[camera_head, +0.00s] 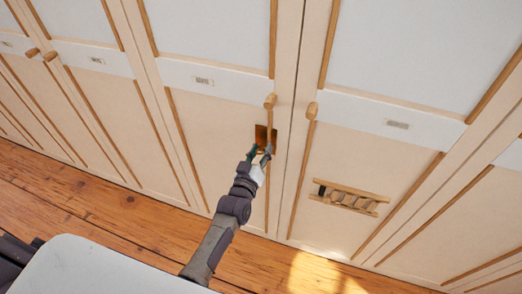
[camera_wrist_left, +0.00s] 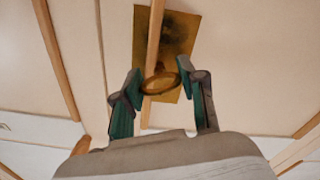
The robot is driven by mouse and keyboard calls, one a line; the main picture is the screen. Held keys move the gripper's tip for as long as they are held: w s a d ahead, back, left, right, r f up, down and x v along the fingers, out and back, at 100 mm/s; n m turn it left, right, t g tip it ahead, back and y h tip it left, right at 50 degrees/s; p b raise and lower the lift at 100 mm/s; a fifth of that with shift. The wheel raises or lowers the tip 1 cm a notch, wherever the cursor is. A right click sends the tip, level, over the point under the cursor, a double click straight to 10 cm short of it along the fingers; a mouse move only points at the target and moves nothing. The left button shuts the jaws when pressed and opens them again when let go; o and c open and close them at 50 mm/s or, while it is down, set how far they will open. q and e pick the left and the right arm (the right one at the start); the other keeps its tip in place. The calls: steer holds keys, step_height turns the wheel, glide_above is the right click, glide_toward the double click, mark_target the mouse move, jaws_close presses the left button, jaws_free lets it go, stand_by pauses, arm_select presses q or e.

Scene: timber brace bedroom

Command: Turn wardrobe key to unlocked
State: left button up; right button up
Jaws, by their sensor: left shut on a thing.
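The wardrobe (camera_head: 218,130) has pale panelled doors with timber strips. A brass lock plate (camera_head: 261,135) sits on one door beside the seam, and it fills the top middle of the left wrist view (camera_wrist_left: 184,35). The brass key's oval bow (camera_wrist_left: 160,83) stands out in front of the plate. My left gripper (camera_head: 262,152) reaches up to the plate. In the left wrist view its two green-padded fingers (camera_wrist_left: 158,80) are on either side of the bow, shut on it. The key's shaft is hidden, and its lock position cannot be told. My right gripper is not in view.
Round wooden knobs (camera_head: 270,101) and (camera_head: 312,110) flank the door seam above the plate. A ladder-like wooden piece (camera_head: 350,198) is at the right door. The wooden floor (camera_head: 100,220) is clear along the wardrobe's foot.

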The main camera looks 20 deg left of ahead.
arm_select(q)
steer(key=n, duration=0.2)
steer(key=shift+n, duration=0.4)
steer(key=n, duration=0.3)
steer(key=shift+n+b, duration=0.4)
steer(key=n+b, duration=0.1)
steer(key=n, duration=0.3)
steer(key=shift+n, duration=1.1)
steer(key=shift+b, duration=0.3)
steer(key=o, duration=1.2)
steer(key=shift+c, duration=0.2)
steer(key=shift+s, duration=0.15)
steer(key=s, duration=1.1)
steer(key=shift+s+a, duration=0.2)
steer(key=shift+s, duration=0.15)
steer(key=shift+f, duration=0.1)
